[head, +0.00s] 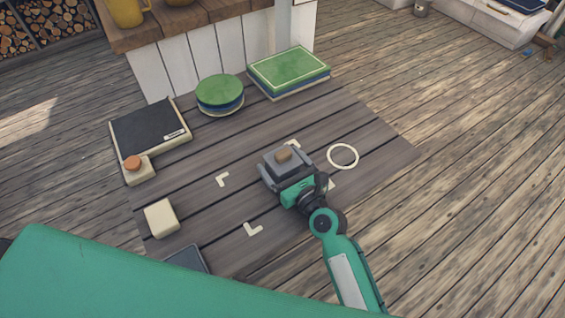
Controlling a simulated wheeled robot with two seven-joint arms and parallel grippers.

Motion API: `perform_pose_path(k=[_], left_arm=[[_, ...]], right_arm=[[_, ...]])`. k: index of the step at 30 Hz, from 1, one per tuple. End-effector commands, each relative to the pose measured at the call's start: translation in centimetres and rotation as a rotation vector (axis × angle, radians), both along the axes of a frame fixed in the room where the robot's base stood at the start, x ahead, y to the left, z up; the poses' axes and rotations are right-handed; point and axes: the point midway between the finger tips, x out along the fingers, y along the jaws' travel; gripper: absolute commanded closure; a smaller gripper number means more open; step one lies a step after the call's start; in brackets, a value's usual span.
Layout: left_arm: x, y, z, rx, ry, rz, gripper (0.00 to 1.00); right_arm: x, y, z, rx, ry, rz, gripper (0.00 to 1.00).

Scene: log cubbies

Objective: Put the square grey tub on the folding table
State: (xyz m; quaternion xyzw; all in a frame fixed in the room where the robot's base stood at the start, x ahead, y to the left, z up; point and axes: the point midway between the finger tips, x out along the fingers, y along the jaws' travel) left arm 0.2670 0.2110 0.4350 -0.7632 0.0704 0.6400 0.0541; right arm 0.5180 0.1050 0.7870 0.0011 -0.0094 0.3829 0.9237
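The tub appears over the dark plank top of the table (215,215), by the light corner marks. I cannot tell whether it touches the top. My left gripper is out of view.
A round green-lidded tub (219,92) and a rectangular green-lidded tub (289,69) stand at the back. A dark flat panel device (147,130) with an orange knob (132,163) and a cream block (161,217) are at left. A white ring (342,156) lies right of the grey tub.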

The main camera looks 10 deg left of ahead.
Motion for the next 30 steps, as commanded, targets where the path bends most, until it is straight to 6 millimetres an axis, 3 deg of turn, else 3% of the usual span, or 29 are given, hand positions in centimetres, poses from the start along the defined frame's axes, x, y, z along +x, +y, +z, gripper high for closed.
perform_pose_path(k=[1, 8, 12, 20, 30], left_arm=[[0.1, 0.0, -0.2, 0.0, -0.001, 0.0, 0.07], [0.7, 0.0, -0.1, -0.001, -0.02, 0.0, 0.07], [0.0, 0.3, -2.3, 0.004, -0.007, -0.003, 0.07], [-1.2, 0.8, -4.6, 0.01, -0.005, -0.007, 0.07], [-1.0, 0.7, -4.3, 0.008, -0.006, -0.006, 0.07]], right_arm=[[-0.5, -0.1, -2.0, -0.021, 0.025, 0.007, 0.13], [-0.5, -0.1, -1.5, -0.023, 0.025, 0.007, 0.13], [-0.5, -0.1, -0.5, -0.021, 0.025, 0.007, 0.13], [-5.1, -4.8, -0.5, -0.021, 0.024, 0.007, 0.13], [-8.4, -8.2, -0.1, -0.014, 0.018, 0.004, 0.13]])
